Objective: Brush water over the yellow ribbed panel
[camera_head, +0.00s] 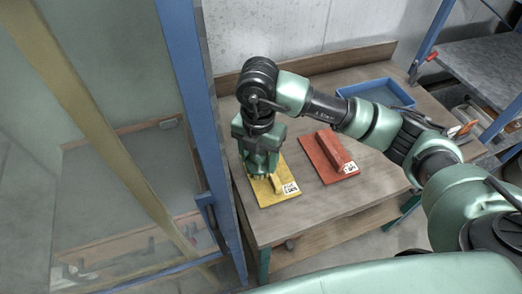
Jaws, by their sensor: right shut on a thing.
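The yellow ribbed panel (267,199) lies flat on the wooden table, with a white label at its lower right corner. A raised yellow rib shows on it. My right gripper (263,174) points down over the panel's upper part and hides that area. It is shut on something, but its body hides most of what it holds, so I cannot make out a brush. I cannot tell whether the held thing touches the panel. My left gripper is not in view. No water shows clearly.
A red ribbed panel (313,155) lies right of the yellow one. A blue tray (378,86) sits at the table's back right. A blue post with a glazed partition (189,100) stands close on the left. A grey shelf (480,70) is at the right.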

